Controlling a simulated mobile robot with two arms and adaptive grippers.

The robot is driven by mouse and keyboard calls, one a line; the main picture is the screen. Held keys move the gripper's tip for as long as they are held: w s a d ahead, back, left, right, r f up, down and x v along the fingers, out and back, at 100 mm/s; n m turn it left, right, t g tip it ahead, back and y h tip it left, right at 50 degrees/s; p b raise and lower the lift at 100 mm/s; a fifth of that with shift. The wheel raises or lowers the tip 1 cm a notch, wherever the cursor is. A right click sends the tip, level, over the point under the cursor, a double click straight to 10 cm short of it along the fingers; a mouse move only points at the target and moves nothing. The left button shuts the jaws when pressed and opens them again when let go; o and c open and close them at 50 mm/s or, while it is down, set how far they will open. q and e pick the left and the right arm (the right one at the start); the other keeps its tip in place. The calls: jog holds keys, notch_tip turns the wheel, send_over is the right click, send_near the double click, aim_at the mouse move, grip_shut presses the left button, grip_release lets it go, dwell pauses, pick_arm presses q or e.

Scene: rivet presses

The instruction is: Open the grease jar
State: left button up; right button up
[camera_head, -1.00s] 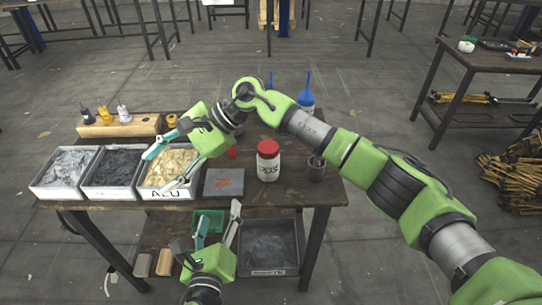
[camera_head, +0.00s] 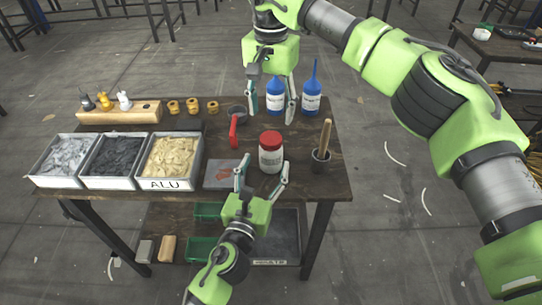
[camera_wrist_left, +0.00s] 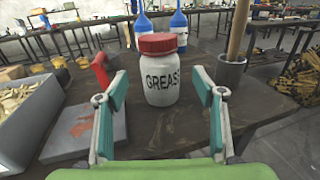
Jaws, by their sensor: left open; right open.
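The grease jar (camera_head: 270,155) stands upright on the table, white with a red lid (camera_head: 270,138) on it. In the left wrist view the jar (camera_wrist_left: 161,80) faces me with its "GREASE" label, and its red lid (camera_wrist_left: 157,43) is on top. My left gripper (camera_head: 264,172) is open at the table's front edge, its fingers pointing at the jar, one toward each side, with the jar a little ahead of the fingertips. My right gripper (camera_head: 271,114) is open and empty, pointing down behind the jar, in front of the blue bottles.
Two blue bottles (camera_head: 311,98) stand behind the jar. A cup with a wooden handle (camera_head: 322,150) is to the right. A red-handled tool (camera_head: 233,130) and a grey plate (camera_head: 219,174) are to the left, beside bins of metal pieces (camera_head: 170,160).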

aim_at(268, 158)
pick_arm(q)
jog(key=x, duration=0.6)
jog(key=shift+w, duration=0.15)
